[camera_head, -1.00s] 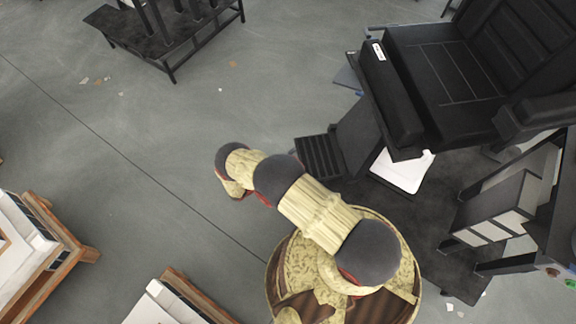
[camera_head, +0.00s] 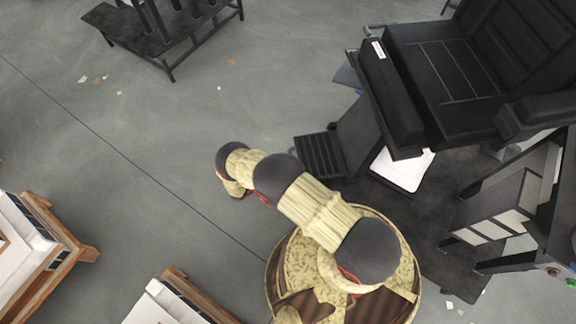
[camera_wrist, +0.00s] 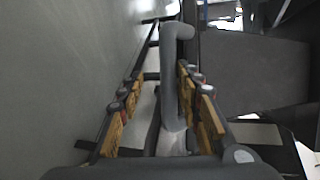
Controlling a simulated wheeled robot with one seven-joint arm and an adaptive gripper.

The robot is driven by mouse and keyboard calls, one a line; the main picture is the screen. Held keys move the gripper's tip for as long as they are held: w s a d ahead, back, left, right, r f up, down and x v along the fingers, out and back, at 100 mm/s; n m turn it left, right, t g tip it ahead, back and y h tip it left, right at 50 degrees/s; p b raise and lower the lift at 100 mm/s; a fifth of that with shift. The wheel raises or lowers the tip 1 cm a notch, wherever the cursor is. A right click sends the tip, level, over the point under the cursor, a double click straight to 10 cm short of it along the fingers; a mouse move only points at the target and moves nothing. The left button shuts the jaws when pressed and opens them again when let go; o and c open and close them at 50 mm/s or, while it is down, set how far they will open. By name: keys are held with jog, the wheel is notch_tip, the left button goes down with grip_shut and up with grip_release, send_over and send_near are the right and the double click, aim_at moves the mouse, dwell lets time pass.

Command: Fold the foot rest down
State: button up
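The black chair (camera_head: 440,75) stands at the upper right in the head view. Its foot rest (camera_head: 318,157), a dark ribbed plate, sits at the lower left end of a dark panel (camera_head: 357,133) below the seat. My arm reaches toward the left of the foot rest; my gripper is hidden there. In the wrist view, my gripper (camera_wrist: 160,72) has its two padded fingers apart. A grey rounded bar (camera_wrist: 171,85) lies between them, close to the right finger, with a gap to the left one. I cannot tell whether it touches, or which part it is. A dark flat panel (camera_wrist: 255,72) is to the right.
A black rack or bench (camera_head: 165,40) stands at the upper left. Wooden-framed white units (camera_head: 40,245) stand at the lower left and bottom. A dark frame with pale boxes (camera_head: 500,210) is at right. Grey floor is clear left of my arm.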

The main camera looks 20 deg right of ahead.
jog(key=shift+a, duration=0.1)
jog(key=v, duration=1.2)
jog(key=shift+w, duration=0.1)
